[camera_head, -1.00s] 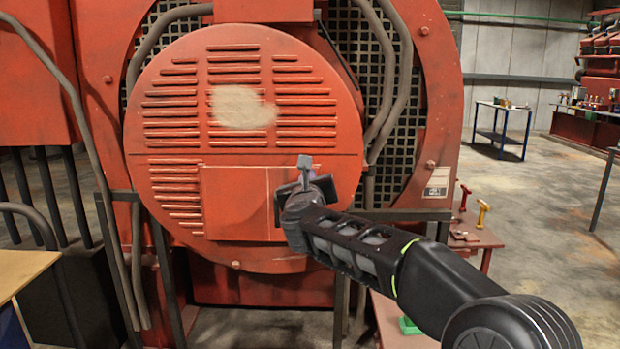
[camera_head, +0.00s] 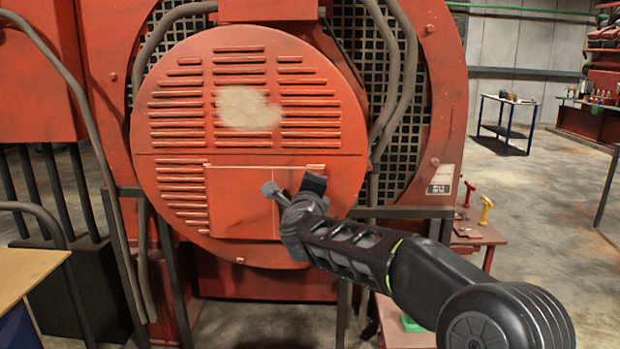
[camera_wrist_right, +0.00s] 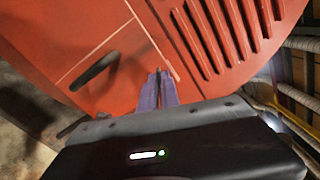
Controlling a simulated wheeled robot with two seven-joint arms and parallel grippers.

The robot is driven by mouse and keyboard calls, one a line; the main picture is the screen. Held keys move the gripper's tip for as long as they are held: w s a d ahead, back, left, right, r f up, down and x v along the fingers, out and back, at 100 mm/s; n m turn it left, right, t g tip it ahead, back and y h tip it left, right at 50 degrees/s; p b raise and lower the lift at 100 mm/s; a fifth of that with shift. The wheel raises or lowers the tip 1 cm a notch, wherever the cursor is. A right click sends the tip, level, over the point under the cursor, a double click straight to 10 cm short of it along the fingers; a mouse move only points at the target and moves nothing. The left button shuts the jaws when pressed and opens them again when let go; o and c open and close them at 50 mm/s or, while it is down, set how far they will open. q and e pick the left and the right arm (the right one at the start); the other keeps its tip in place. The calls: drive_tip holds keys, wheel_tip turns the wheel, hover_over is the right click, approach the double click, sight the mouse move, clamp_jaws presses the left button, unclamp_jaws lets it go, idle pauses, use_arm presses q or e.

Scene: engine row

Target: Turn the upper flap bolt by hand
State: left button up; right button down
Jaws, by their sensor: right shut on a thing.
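A round red cover (camera_head: 190,140) with louvre slots and a worn pale patch faces me. A plain rectangular flap (camera_head: 238,203) is set in its lower half; its seams also show in the right wrist view (camera_wrist_right: 112,50). My right gripper (camera_head: 290,192) is at the flap's upper right edge, its wrist rolled over. In the right wrist view its two narrow fingers (camera_wrist_right: 160,78) are close together against the red surface near a seam. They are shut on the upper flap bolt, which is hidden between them. My left gripper is not in view.
Grey hoses (camera_head: 398,85) run down beside the cover. A dark frame bar (camera_head: 400,212) crosses below right. A low red table (camera_head: 478,234) with red and yellow tools stands at the right, a wooden tabletop (camera_head: 28,272) at the left. Open floor lies at the right.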

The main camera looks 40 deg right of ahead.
drive_tip(key=n+p, duration=0.3)
drive_tip(key=n, duration=0.4)
drive_tip(key=d+f+n+p, duration=0.1)
drive_tip(key=n+p, duration=0.2)
drive_tip(key=n, duration=0.4)
drive_tip(key=n+p, duration=0.4)
drive_tip(key=n, duration=0.4)
drive_tip(key=shift+s+d+f, duration=0.2)
drive_tip(key=shift+s, duration=0.2)
drive_tip(key=c, duration=1.6)
unclamp_jaws()
drive_tip(key=shift+f, duration=0.3)
drive_tip(key=shift+a, duration=0.1)
